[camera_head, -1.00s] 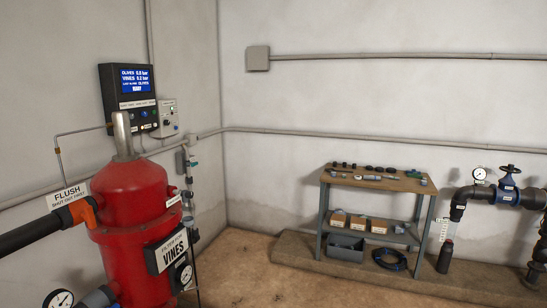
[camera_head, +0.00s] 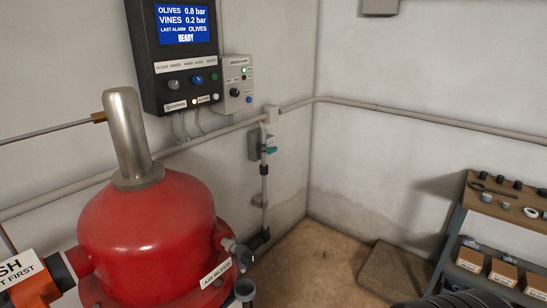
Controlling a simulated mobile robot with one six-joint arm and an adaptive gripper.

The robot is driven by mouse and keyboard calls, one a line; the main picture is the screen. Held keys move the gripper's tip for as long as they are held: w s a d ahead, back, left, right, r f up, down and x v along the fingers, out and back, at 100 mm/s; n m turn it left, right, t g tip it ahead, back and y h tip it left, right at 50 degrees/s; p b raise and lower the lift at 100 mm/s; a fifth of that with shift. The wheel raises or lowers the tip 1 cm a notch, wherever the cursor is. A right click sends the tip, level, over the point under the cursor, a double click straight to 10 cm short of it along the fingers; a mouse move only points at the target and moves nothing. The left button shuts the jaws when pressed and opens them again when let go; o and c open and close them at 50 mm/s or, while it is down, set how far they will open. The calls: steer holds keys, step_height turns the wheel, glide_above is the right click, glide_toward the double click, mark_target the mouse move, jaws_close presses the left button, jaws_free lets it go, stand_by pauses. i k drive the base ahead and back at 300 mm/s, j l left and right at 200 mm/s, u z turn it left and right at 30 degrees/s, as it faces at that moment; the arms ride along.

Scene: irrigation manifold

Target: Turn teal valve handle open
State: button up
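A small teal valve handle (camera_head: 271,150) shows in the head view, on a thin vertical grey pipe (camera_head: 264,185) near the room's corner. The handle points to the right, roughly level, and looks set across the pipe. A small grey box (camera_head: 254,146) is on the wall just left of the pipe. My gripper is not in the picture, so its place relative to the handle cannot be told.
A large red filter tank (camera_head: 150,240) fills the lower left, in front of the pipe. A control panel (camera_head: 174,50) and a smaller box (camera_head: 238,82) hang above. A workbench (camera_head: 500,207) stands at right.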

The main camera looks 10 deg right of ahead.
mark_target(270, 149)
steer(key=i+l, duration=0.45)
steer(key=l, duration=0.25)
steer(key=i+l+u, duration=0.35)
steer(key=i+l, duration=0.25)
steer(key=i, duration=0.35)
steer(key=i+l+u, duration=0.3)
steer(key=i+l, duration=0.5)
steer(key=i+j+u, duration=0.1)
steer(key=i+j, duration=0.25)
steer(key=i+j+u, duration=0.1)
steer(key=i+j, duration=0.2)
steer(key=i, duration=0.25)
